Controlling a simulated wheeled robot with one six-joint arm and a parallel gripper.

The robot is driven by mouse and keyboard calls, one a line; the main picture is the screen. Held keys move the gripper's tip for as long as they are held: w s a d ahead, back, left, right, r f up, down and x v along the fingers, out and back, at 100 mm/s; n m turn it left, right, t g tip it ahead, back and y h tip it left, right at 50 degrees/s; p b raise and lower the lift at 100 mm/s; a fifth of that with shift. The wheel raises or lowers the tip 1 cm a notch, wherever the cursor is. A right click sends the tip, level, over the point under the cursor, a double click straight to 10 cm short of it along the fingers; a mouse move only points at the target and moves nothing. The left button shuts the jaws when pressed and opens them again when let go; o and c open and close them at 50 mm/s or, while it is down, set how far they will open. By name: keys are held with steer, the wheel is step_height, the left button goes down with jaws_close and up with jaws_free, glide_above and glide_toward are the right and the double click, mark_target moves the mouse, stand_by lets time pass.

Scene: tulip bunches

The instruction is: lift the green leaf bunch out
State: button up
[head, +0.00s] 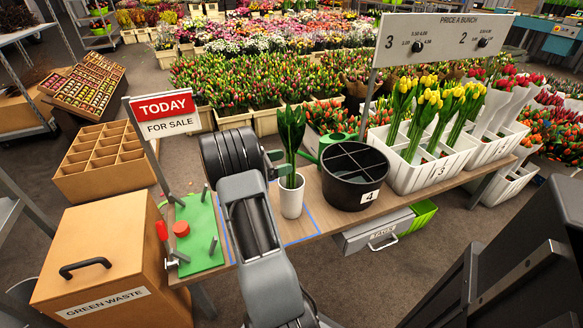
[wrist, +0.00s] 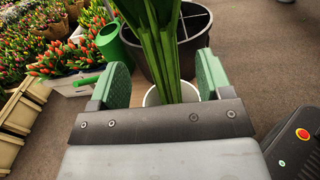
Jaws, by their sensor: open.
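The green leaf bunch (head: 291,136) stands upright in a white pot (head: 291,196) on the wooden table (head: 325,212), with its stems down inside the pot. My gripper (head: 279,164) is level with the lower part of the leaves, just above the pot. In the wrist view, the leaf stems (wrist: 163,62) pass between the two green finger pads of my gripper (wrist: 160,85). The pads stand apart, with gaps on both sides of the stems. The pot's rim (wrist: 152,97) shows just beyond the gripper's plate, which hides the lower pot.
A black divided bucket (head: 354,173) marked 4 stands right of the pot, with a green watering can (head: 335,140) behind it. White crates with yellow tulips (head: 432,170) are further right. A green board (head: 195,230) with pegs lies left.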

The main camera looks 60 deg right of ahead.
mark_target(297, 107)
steer(key=b+x, duration=0.1)
steer(key=x, duration=0.3)
steer(key=shift+s+f, duration=0.1)
steer(key=shift+f, duration=0.05)
steer(key=shift+s+d+b, duration=0.35)
steer(key=shift+d, duration=0.15)
steer(key=c, duration=1.1)
step_height(297, 107, up, 18)
steer(key=p, duration=0.5)
